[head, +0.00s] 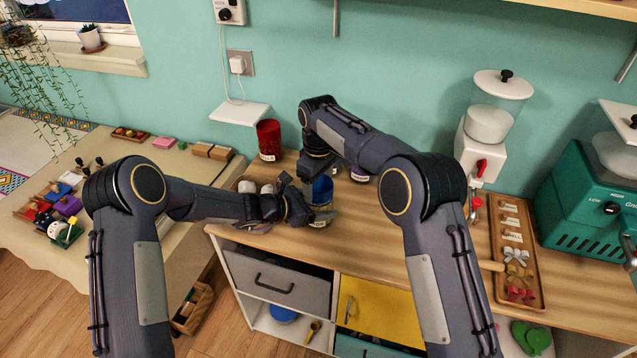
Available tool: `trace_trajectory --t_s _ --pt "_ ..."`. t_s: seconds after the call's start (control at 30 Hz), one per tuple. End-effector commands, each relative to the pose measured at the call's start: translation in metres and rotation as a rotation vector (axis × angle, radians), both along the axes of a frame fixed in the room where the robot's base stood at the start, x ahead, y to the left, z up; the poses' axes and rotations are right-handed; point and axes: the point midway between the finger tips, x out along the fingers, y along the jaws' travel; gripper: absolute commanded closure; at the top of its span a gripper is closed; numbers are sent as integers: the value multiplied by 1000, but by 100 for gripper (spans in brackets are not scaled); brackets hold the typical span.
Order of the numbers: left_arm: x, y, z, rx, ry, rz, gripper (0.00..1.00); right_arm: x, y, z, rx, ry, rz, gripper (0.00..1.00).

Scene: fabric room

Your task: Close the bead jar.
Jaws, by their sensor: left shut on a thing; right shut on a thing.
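The bead jar (322,190) shows as a blue glass body with a pale label low down, standing near the front edge of the wooden counter. My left gripper (302,208) reaches in from the left and is shut on the jar's side, low down. My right gripper (317,172) comes down from above over the jar's mouth and is shut on what seems to be its lid. The lid itself is hidden by the gripper, so I cannot tell how it sits on the jar.
A red labelled jar (268,140) stands behind at the left, and white round things (247,187) lie beside my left gripper. A dispenser (487,120), a wooden tray of bows (517,255) and a teal machine (590,200) stand at the right. The counter's middle front is clear.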

Motion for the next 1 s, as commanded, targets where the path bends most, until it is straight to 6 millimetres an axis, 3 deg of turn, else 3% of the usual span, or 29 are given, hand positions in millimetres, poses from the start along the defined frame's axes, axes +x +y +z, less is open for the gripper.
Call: trace_trajectory --t_s 0.03,0.2,1.0 --pt "-1 -2 2 -4 -2 -3 69 -1 -2 -10 -9 9 -1 54" --pt "-1 -2 2 -4 -2 -5 69 -1 -2 -13 -11 10 -2 54" --pt "-1 -3 3 -8 -4 -8 69 -2 -4 -7 -22 21 3 54"
